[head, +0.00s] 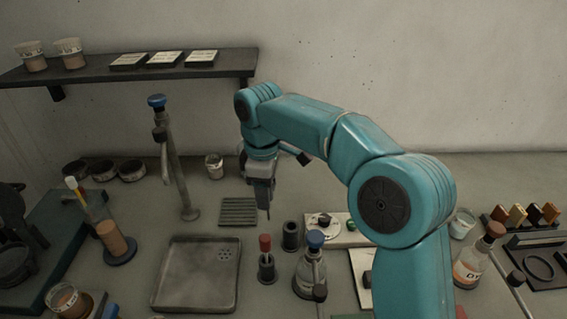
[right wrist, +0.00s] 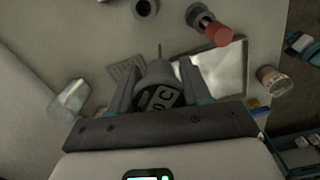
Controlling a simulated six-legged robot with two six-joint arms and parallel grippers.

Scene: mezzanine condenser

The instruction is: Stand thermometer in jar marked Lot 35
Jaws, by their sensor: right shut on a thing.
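My right gripper (head: 264,205) hangs over the bench behind the tray, pointing down. In the right wrist view its jaws (right wrist: 160,88) are shut on the thermometer (right wrist: 160,98), which has a dark round head with a pale display showing "°C". Its thin stem (head: 268,214) points down below the fingers, clear of the bench. I cannot read "Lot 35" on any jar. Labelled jars stand on the shelf, one at the left (head: 33,57) and one beside it (head: 68,54). Another jar (head: 66,299) with brownish contents is at the front left. My left gripper is out of view.
A grey tray (head: 160,292) lies in front, with a ribbed mat (head: 238,212) behind it. A tap column (head: 178,170) rises at left. A red-topped bottle (head: 266,262), a dark cylinder (head: 290,236) and a blue-topped flask (head: 312,272) stand right of the tray. A small cup (head: 214,166) stands behind.

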